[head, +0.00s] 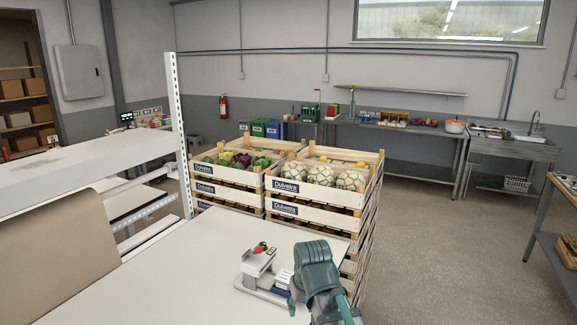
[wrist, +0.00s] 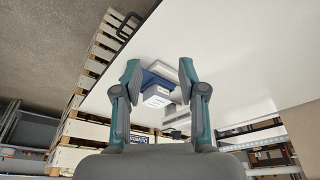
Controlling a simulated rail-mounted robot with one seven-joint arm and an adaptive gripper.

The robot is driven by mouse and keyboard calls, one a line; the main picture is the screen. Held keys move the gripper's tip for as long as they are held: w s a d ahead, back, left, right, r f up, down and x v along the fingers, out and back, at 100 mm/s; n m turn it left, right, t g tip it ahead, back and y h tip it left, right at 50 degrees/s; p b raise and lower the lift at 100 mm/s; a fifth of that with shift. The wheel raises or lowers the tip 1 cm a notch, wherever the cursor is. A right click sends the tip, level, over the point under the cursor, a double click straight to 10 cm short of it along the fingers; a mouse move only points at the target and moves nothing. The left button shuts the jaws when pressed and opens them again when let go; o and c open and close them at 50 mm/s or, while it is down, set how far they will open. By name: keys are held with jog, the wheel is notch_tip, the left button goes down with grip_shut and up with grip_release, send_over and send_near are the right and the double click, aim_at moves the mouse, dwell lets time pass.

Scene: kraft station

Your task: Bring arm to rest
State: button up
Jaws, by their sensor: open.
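My gripper (head: 313,270) is teal and grey and hangs over the right front part of the white table (head: 215,262). In the wrist view my gripper (wrist: 158,74) has its two fingers spread wide apart, with nothing held between them. A white device with a red handle (head: 258,265) stands on the table just left of my gripper. In the wrist view a blue and white object (wrist: 156,88) shows beyond the gap between the fingers, apart from them as far as I can tell. My arm's upper links are out of view.
Stacked wooden crates of vegetables (head: 318,195) stand close behind the table's far edge. A white shelf (head: 85,168) with a perforated post (head: 179,120) and a brown paper roll (head: 60,245) are at left. Open floor (head: 440,250) lies to the right.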

jog(key=s+d+f+m+g+b, duration=0.1)
jog(key=s+d+f+g+b, duration=0.2)
jog(key=f, duration=0.9)
jog(key=s+d+f+h, duration=0.1)
jog(key=s+d+f, duration=0.35)
jog(key=f, duration=0.75)
jog(key=s+d+f+m+g+b, duration=0.15)
jog(key=s+f, duration=0.35)
jog(key=f, duration=0.7)
jog(key=s+d+f+g+b, duration=0.2)
jog(key=s+f, duration=0.8)
jog(key=s, duration=0.3)
jog(key=s+d+f+g+b, duration=0.2)
jog(key=s+f+g, duration=0.1)
jog(key=s+f, duration=0.8)
jog(key=s, duration=0.2)
jog(key=shift+s+d+f+m+b, duration=0.15)
jog(key=shift+s+d+m+b, duration=0.15)
jog(key=shift+s+m, duration=0.05)
